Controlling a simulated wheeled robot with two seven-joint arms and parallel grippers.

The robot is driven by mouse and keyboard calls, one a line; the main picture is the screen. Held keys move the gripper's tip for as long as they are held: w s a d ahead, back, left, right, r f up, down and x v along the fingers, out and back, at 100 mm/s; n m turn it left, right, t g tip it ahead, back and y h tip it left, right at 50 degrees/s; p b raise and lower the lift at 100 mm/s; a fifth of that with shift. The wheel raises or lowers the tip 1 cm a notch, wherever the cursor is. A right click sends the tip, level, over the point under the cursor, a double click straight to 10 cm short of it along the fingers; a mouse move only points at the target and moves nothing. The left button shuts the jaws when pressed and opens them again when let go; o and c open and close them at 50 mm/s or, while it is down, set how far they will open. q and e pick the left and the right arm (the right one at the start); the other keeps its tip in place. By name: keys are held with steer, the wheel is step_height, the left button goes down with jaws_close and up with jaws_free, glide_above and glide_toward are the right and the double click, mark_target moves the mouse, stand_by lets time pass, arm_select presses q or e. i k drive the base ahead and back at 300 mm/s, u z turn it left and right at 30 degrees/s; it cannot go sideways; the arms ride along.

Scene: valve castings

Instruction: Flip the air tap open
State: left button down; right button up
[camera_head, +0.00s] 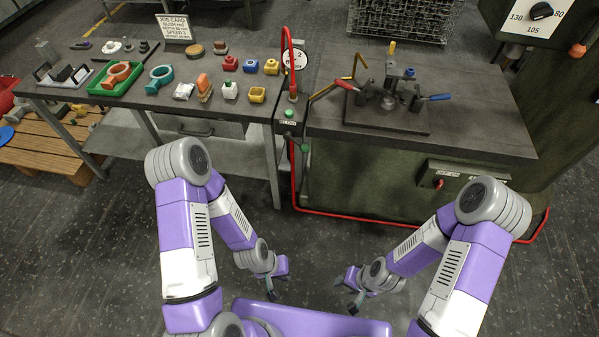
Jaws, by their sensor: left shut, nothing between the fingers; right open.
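A red air line (293,180) runs down the front between the two benches. A small green fitting (304,148) sits beside it, just below the bench edge, and looks like the air tap; its lever position is too small to tell. A small label plate (288,122) is above it, too small to read surely. My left gripper (271,294) is shut and empty, low over the floor in front of the benches. My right gripper (354,302) is open and empty, also low, to its right. Both are well apart from the fitting.
The left bench (130,112) holds a green tray (103,91), castings and colored parts. The right bench (480,125) carries a clamping fixture (385,118) with red and blue handles. A control box (460,174) with a red knob is on its front. The floor (330,240) before the benches is clear.

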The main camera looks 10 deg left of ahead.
mark_target(304, 147)
steer(key=k, duration=0.15)
steer(key=u, duration=0.6)
steer(key=i, duration=1.1)
steer(key=z, duration=0.6)
